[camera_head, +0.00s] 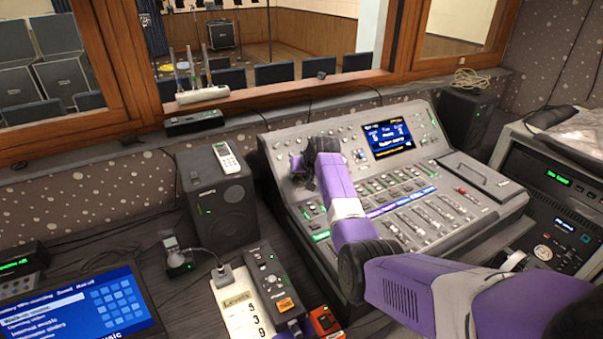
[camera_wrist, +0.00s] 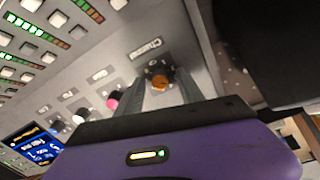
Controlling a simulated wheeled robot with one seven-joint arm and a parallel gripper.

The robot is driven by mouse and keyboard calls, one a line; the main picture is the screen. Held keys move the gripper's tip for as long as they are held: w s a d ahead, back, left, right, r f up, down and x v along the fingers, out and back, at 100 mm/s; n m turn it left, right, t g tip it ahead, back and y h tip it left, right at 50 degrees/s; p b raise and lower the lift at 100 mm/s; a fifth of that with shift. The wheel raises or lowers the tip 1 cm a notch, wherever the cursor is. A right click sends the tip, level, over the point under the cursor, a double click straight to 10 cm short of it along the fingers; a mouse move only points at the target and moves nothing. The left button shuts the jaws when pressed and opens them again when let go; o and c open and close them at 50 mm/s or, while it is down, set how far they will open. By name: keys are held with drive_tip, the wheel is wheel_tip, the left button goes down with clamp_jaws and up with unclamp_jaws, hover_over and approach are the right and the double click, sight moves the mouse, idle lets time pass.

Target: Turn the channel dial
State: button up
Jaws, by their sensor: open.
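The channel dial (camera_wrist: 158,83) is a dark knob with an orange top. In the wrist view it sits on the console's grey panel beside a small dark label that seems to read "Channel". My gripper (camera_wrist: 162,87) is open, with one grey finger on each side of the dial. I cannot tell whether either finger touches it. In the head view my gripper (camera_head: 318,148) is at the upper left of the mixing console (camera_head: 440,245); the dial is hidden there behind my arm.
In the wrist view a pink knob (camera_wrist: 113,98) and a white knob (camera_wrist: 78,118) stand in line left of the dial. The console's lit screen (camera_head: 389,138) is right of my gripper. A black speaker (camera_head: 215,205) stands left of the console, and a window ledge runs behind.

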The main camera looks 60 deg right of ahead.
drive_tip(key=v, duration=0.7)
drive_tip(key=shift+s+a+r+b, duration=0.15)
drive_tip(key=shift+r+b, duration=0.15)
idle(0.4)
